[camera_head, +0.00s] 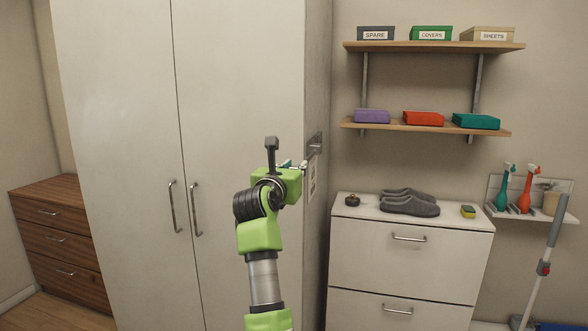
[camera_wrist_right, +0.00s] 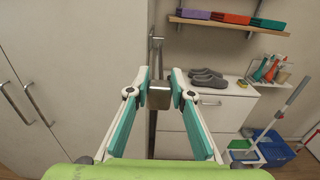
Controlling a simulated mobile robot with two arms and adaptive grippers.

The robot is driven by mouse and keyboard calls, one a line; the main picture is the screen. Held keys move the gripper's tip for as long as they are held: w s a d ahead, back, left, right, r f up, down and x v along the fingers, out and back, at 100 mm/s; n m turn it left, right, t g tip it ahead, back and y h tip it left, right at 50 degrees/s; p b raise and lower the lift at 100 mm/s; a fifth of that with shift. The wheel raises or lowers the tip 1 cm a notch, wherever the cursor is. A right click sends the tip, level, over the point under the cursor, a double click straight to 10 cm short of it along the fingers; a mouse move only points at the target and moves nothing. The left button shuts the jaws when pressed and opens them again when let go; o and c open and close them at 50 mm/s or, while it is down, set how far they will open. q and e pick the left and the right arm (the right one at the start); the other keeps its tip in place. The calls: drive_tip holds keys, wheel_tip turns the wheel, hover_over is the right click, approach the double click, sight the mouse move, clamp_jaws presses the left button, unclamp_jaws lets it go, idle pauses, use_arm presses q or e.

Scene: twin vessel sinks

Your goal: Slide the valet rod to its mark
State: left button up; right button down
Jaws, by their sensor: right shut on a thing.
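The tall pale wardrobe (camera_head: 120,120) fills the left of the head view. A grey metal fitting, which looks like the valet rod's mount (camera_head: 316,143), is on its narrow side panel. My right gripper (camera_head: 300,165) is beside that panel, its fingers partly hidden by my wrist. In the right wrist view, its fingertips close on a grey metal block of the valet rod (camera_wrist_right: 159,97). I cannot make out the mark on the rod. My left gripper is out of view.
A white cabinet (camera_head: 400,262) with grey shoes (camera_head: 410,203) on top stands right of the wardrobe. Shelves (camera_head: 430,127) with coloured folded cloths and labelled boxes hang above. A mop handle (camera_head: 545,255) leans at far right. A brown drawer chest (camera_head: 58,240) stands left.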

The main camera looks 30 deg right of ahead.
drive_tip(key=c, duration=1.8)
unclamp_jaws()
drive_tip(key=shift+o, duration=0.2)
drive_tip(key=v, duration=0.7)
drive_tip(key=shift+a, duration=0.15)
drive_tip(key=shift+s, duration=0.15)
